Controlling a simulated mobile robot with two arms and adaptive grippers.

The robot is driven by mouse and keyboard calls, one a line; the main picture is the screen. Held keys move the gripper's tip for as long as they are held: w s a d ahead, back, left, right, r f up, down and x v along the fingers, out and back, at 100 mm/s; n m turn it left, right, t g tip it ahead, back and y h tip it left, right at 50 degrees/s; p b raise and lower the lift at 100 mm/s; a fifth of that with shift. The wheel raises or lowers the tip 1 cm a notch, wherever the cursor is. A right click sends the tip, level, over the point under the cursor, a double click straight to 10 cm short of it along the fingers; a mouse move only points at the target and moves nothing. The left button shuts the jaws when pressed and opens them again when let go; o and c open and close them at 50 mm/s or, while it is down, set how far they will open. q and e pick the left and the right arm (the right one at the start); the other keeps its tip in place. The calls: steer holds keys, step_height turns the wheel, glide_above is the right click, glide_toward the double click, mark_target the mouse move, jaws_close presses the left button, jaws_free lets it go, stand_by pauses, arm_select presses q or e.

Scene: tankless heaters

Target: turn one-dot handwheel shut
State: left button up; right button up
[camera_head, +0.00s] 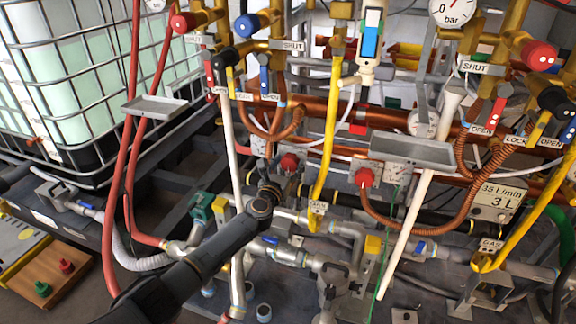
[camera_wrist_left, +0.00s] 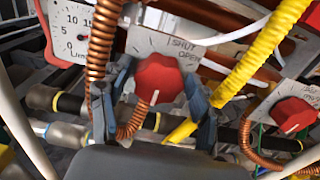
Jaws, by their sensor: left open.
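A red handwheel (camera_wrist_left: 160,78) with a white pointer mark towards its lower side sits in front of a grey plate lettered SHUT and OPEN (camera_wrist_left: 172,45). In the head view this red handwheel (camera_head: 289,162) is partly covered by my gripper. My left gripper (camera_wrist_left: 150,90) is open, with one dark finger on each side of the handwheel. I cannot tell whether the fingers touch it. In the head view my left gripper (camera_head: 283,176) reaches in from the lower left. A second red handwheel (camera_head: 365,177) sits to the right. Dot marks are too small to read. My right gripper is not seen.
A copper coil (camera_wrist_left: 103,40) hangs left of the handwheel and a yellow hose (camera_wrist_left: 262,50) runs close on its right. A grey tray (camera_head: 412,151) juts out at right. Pipes and valves crowd the space below. A caged white tank (camera_head: 85,60) stands at left.

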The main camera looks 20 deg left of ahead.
arm_select(q)
steer(key=c, duration=0.9)
